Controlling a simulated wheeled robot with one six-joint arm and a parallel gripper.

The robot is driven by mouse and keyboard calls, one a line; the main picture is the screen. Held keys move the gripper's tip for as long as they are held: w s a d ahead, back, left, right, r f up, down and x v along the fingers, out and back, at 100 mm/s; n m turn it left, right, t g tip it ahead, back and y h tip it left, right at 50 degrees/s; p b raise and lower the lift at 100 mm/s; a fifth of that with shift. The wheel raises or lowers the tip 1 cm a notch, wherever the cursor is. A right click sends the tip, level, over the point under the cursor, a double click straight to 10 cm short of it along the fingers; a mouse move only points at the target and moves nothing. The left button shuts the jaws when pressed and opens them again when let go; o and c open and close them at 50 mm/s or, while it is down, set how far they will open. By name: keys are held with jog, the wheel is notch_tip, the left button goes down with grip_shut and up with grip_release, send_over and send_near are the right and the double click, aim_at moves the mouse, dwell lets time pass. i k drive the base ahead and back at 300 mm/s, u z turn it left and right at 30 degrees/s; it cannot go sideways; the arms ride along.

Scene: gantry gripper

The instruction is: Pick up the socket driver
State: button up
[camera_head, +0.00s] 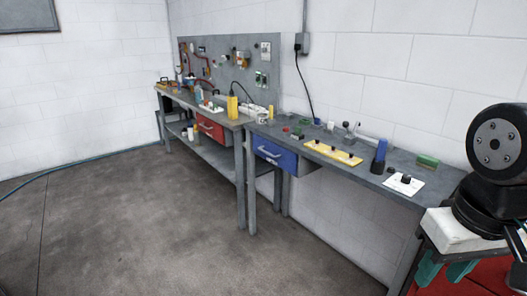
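I cannot single out the socket driver for certain at this distance. An upright blue object with a dark base (380,157) stands on the right workbench (338,170), and it may be a tool handle. Several small items lie further left on the same bench, too small to identify. A black part of my arm (495,145) shows at the right edge. My gripper is not in view.
A yellow strip with black knobs (332,153), a white plate with a black knob (403,184) and a green block (427,161) are on the right bench. A pegboard (232,68) with tools stands behind the left bench (180,97). The floor (150,225) is clear except for a hose.

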aim_at(383, 144)
jog(key=u, duration=0.8)
jog(key=i, duration=0.7)
jog(key=z, duration=0.8)
jog(key=i, duration=0.3)
jog(key=z, duration=0.3)
jog(key=k, duration=1.15)
jog(key=u, duration=0.95)
jog(key=i, duration=1.6)
jog(key=z, duration=0.05)
